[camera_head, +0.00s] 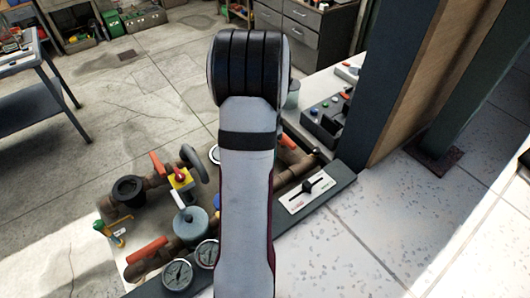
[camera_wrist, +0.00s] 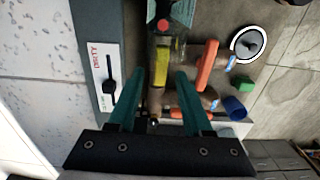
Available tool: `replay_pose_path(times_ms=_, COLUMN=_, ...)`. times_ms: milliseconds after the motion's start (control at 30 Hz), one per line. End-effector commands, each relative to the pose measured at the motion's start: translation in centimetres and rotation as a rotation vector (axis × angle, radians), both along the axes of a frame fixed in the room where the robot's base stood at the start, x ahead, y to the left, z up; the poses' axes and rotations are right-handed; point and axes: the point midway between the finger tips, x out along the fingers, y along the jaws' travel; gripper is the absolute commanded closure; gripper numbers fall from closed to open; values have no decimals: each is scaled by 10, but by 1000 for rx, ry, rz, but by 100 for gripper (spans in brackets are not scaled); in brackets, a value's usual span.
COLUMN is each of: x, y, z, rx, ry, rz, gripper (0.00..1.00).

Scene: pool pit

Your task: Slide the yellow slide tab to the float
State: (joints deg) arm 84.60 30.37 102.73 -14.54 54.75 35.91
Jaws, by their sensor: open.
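My gripper (camera_wrist: 160,72) is open in the wrist view, with its two teal fingers apart. A yellow piece (camera_wrist: 162,64) on a tube-like part lies between the fingertips in the picture. It looks like the slide tab, but I cannot tell whether a finger touches it. A small red round part (camera_wrist: 163,25) sits farther up the same line, at the top of the wrist view; I cannot tell whether it is the float. In the head view my arm hides the gripper and this tube.
A white plate with a black slider (camera_wrist: 110,87) lies left of the fingers; it also shows in the head view (camera_head: 309,188). An orange-handled valve (camera_wrist: 207,65) stands close on the right. Pipes, gauges (camera_head: 178,275) and a switch box (camera_head: 325,115) surround the arm.

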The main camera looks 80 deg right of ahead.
Motion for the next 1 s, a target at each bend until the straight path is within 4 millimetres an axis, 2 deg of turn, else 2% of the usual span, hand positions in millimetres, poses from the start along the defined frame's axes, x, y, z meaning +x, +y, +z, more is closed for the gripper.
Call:
replay_pose_path(times_ms=200, x=0, y=0, z=0, rx=0, ry=0, rz=0, gripper=50)
replay_pose_path(times_ms=400, x=0, y=0, z=0, rx=0, ry=0, rz=0, gripper=86)
replay_pose_path(times_ms=500, x=0, y=0, z=0, rx=0, ry=0, rz=0, gripper=100)
replay_pose_path(times_ms=1000, x=0, y=0, z=0, rx=0, ry=0, rz=0, gripper=100)
